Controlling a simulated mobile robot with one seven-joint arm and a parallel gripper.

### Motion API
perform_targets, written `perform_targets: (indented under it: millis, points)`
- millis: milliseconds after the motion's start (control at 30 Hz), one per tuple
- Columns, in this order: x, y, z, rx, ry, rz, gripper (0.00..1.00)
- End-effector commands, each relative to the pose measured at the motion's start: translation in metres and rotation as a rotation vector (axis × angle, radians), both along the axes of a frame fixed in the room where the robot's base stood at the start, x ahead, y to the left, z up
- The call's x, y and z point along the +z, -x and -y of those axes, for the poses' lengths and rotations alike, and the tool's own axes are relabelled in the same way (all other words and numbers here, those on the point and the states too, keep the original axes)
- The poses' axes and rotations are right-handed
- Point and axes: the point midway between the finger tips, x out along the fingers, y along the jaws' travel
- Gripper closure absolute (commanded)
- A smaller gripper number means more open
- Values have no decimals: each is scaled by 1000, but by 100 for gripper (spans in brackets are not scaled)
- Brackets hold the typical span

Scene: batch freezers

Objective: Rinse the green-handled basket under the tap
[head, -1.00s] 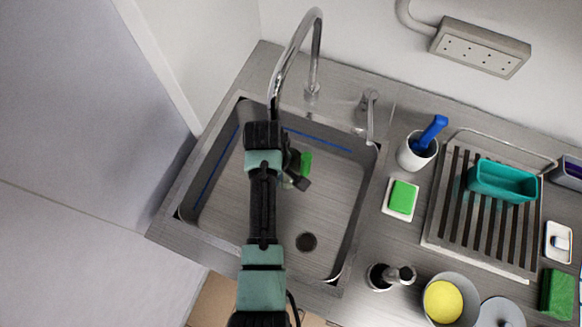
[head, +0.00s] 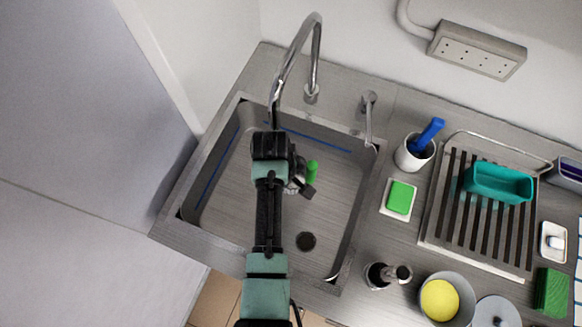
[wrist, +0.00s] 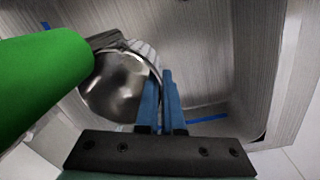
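The basket is a shiny round metal bowl (wrist: 115,85) with a thick green handle (wrist: 40,82), which fills the left of the wrist view. In the head view the green handle (head: 312,172) shows just right of my wrist, over the sink; the bowl is mostly hidden by my arm. My gripper's blue fingers (wrist: 168,85) are close together at the bowl's rim and look shut on it. No water stream is visible.
The sink (head: 225,205) has steep walls around my gripper and a drain (head: 306,241). The tap lever (head: 369,118) stands behind its right rim. Right of it are a white cup (head: 412,152), a green sponge (head: 400,197), a soap pump (head: 385,275) and a drying rack (head: 470,255).

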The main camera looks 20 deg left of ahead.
Motion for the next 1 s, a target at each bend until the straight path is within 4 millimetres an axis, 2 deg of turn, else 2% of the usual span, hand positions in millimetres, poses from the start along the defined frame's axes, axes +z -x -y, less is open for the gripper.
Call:
perform_targets:
  millis: [700, 1000]
  points:
    - [3, 56, 15, 1, 0, 0, 100]
    - [1, 64, 17, 0, -1, 3, 100]
